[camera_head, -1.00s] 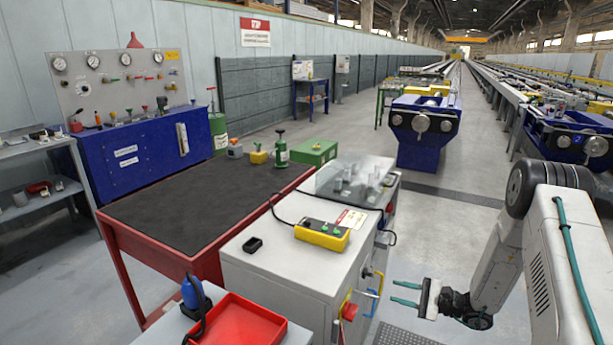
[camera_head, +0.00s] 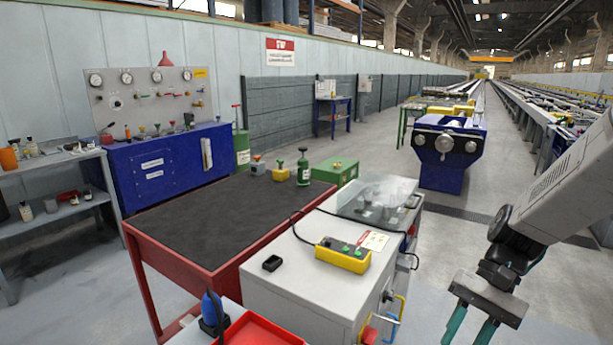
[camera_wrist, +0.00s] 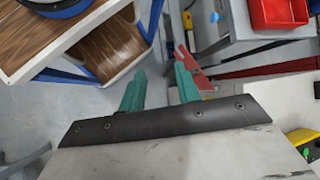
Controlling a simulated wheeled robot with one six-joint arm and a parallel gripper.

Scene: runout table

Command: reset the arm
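My gripper (camera_head: 470,325) is at the lower right of the head view, pointing down, to the right of the white cabinet (camera_head: 300,285). Its two teal fingers are apart with nothing between them. In the wrist view the fingers (camera_wrist: 160,88) also stand apart, above the grey floor, and hold nothing. The lower finger ends are cut off by the bottom edge of the head view.
The cabinet carries a yellow control box (camera_head: 343,258) with green buttons. A red table (camera_head: 150,280) with a dark top stands left of it. A red tray (camera_wrist: 280,12) and a wood-topped bench (camera_wrist: 60,45) show in the wrist view. Open floor lies beyond the arm.

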